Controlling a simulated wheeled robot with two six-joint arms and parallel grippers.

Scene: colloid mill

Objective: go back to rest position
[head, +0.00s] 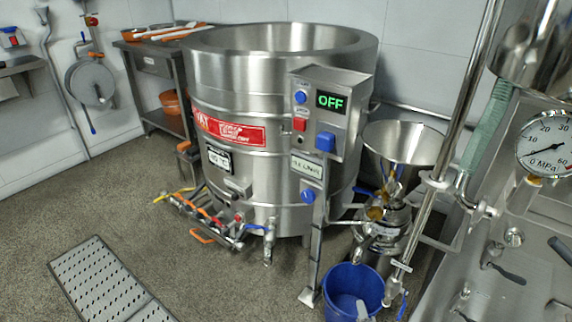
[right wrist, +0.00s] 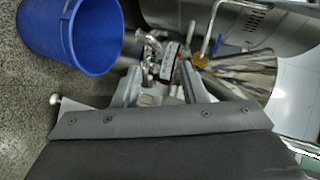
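My right gripper (right wrist: 160,82) shows in the right wrist view, with its two grey fingers spread apart. I see nothing clearly held between them. Metal fittings of the colloid mill (right wrist: 168,58) show beyond the fingertips, and I cannot tell how far away they are. In the head view the mill (head: 385,225) stands under a steel funnel (head: 405,145), right of the big kettle. I cannot make out the right gripper clearly in the head view. My left gripper is in neither view.
A blue bucket (head: 350,288) stands on the floor by the mill and also shows in the right wrist view (right wrist: 70,35). A large steel kettle (head: 225,110) has an OFF panel (head: 330,100). A gauge (head: 545,145) is at right. Floor at left is mostly clear.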

